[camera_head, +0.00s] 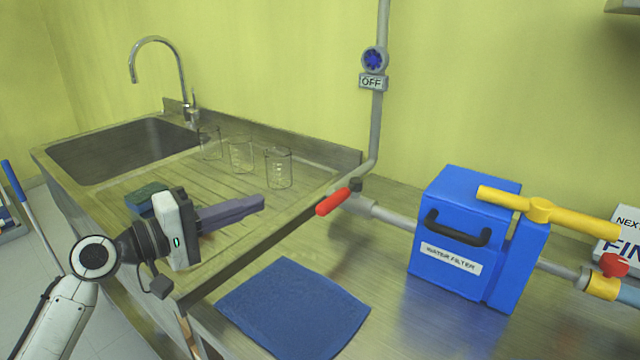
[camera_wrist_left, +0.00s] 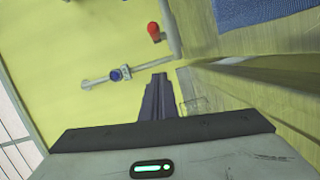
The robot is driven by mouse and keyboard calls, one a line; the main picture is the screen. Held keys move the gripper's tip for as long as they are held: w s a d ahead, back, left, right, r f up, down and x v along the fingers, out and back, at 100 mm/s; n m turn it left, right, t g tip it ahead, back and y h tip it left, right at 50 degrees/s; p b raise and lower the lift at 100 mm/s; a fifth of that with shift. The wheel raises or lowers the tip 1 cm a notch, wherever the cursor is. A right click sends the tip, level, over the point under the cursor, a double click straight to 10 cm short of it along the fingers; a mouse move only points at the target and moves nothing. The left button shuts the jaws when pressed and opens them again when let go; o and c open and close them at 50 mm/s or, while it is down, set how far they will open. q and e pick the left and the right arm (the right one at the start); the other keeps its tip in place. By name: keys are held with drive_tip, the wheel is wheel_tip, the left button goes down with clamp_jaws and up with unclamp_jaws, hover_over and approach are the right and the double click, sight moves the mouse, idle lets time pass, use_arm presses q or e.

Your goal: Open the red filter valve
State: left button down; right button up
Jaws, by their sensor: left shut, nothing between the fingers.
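The red filter valve handle (camera_head: 333,202) sits on the grey pipe, left of the blue water filter box (camera_head: 464,240). In the head view it points toward the lower left. It also shows in the left wrist view as a red handle (camera_wrist_left: 154,32) near the top. My left gripper (camera_head: 262,202) is shut and empty, over the ribbed drainboard, left of the red handle and apart from it. Its fingers also show in the left wrist view (camera_wrist_left: 158,78). A second, smaller red knob (camera_head: 613,265) is on the pipe at the far right. My right gripper is not in view.
Three glass beakers (camera_head: 240,155) stand on the drainboard behind my left gripper. A blue cloth (camera_head: 293,308) lies flat on the counter in front. A yellow handle (camera_head: 545,211) sits over the filter box. A blue valve with an OFF sign (camera_head: 372,82) is on the wall pipe.

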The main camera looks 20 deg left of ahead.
sight(341, 196)
use_arm(q)
drive_tip(key=w+d+p, duration=0.3)
drive_tip(key=w+d, duration=0.3)
drive_tip(key=d, duration=0.3)
drive_tip(key=shift+d+f, duration=0.15)
drive_tip(key=shift+f, duration=0.25)
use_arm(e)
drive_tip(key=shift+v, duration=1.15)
use_arm(q)
drive_tip(key=shift+w+d, duration=0.1)
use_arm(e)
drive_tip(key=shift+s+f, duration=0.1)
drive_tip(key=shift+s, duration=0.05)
